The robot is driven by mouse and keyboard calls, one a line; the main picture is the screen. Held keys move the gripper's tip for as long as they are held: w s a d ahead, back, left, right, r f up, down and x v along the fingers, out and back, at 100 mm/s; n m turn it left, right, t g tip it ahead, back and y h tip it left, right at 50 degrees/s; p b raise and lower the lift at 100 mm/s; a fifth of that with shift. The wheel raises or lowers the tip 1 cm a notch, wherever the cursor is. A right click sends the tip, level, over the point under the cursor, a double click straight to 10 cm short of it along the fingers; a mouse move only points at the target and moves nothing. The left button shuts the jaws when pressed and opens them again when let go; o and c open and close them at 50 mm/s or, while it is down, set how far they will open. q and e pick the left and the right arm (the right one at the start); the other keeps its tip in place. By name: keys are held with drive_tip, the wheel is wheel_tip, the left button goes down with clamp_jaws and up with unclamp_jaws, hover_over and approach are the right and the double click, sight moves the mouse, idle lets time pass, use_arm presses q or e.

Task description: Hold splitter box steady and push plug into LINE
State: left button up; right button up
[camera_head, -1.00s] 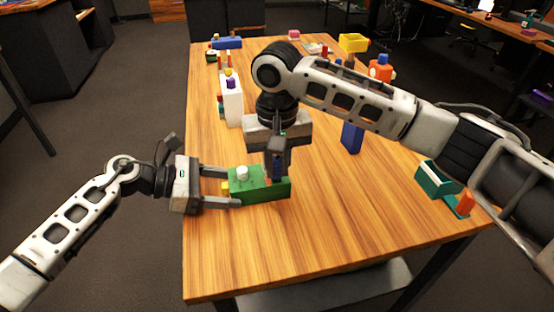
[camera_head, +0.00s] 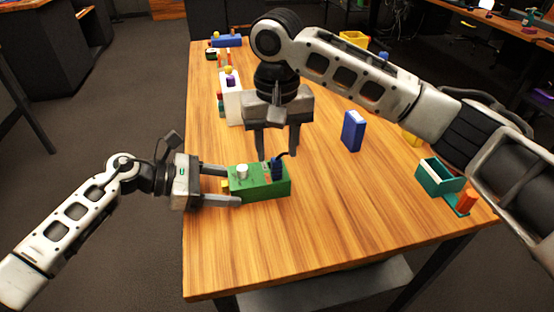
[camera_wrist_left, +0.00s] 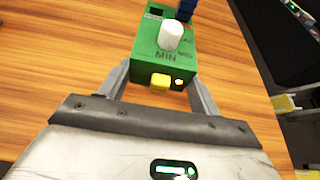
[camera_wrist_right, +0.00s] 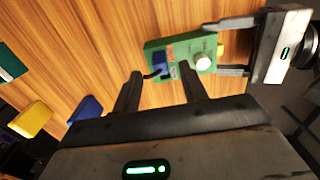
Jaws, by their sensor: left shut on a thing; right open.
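The green splitter box (camera_head: 262,189) lies on the table, with a white knob (camera_head: 242,172) and a yellow button (camera_wrist_left: 160,81) at one end. My left gripper (camera_head: 231,186) is shut on the box, one finger along each side. The dark blue plug (camera_head: 277,169) stands upright at the box's far end from the left gripper, with a short dark cable at its top; it also shows in the right wrist view (camera_wrist_right: 159,66). A dark empty opening (camera_wrist_left: 155,12) shows beside it. The label at the plug is unreadable. My right gripper (camera_head: 277,152) is open and empty, just above and behind the plug.
A white block (camera_head: 231,98) with coloured parts stands behind the box to the left. A blue block (camera_head: 352,131) stands to the right. A teal tray (camera_head: 438,177) is near the right edge. The table in front of the box is clear.

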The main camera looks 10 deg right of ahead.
wheel_tip(320, 180, up, 7)
idle(0.3)
drive_tip(key=shift+r, duration=0.1)
wheel_tip(320, 180, up, 11)
hover_over(277, 160)
idle(1.2)
use_arm(q)
drive_tip(key=o, duration=1.1)
drive_tip(key=shift+o, duration=0.2)
drive_tip(key=v, duration=1.2)
drive_tip(key=shift+o, duration=0.3)
